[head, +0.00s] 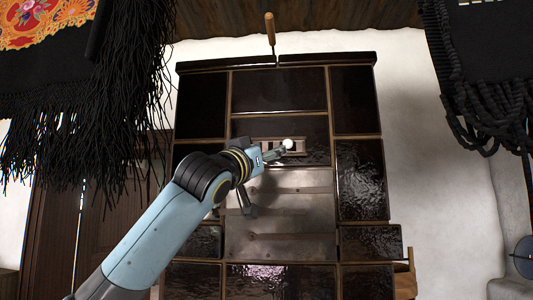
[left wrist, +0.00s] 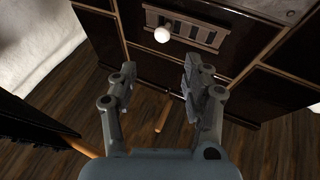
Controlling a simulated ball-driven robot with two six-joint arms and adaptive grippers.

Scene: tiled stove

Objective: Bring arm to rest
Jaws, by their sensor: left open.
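The dark tiled stove (head: 280,90) fills the middle of the head view. A slotted metal vent (head: 270,146) with a round white knob (head: 288,143) sits in its front. My left arm reaches up from the lower left, and my left gripper (head: 274,154) is in front of the vent. In the left wrist view my left gripper (left wrist: 158,68) has its two fingers spread, with nothing between them. The white knob (left wrist: 162,34) and the vent (left wrist: 195,33) show beyond the fingertips; the fingers appear apart from the knob. My right gripper is not in view.
Black fringed cloths hang at the upper left (head: 130,70) and upper right (head: 490,90). A wooden handle (head: 270,28) stands up above the stove top. A dark wooden door (head: 120,210) is behind the arm at left. White wall (head: 410,130) is right of the stove.

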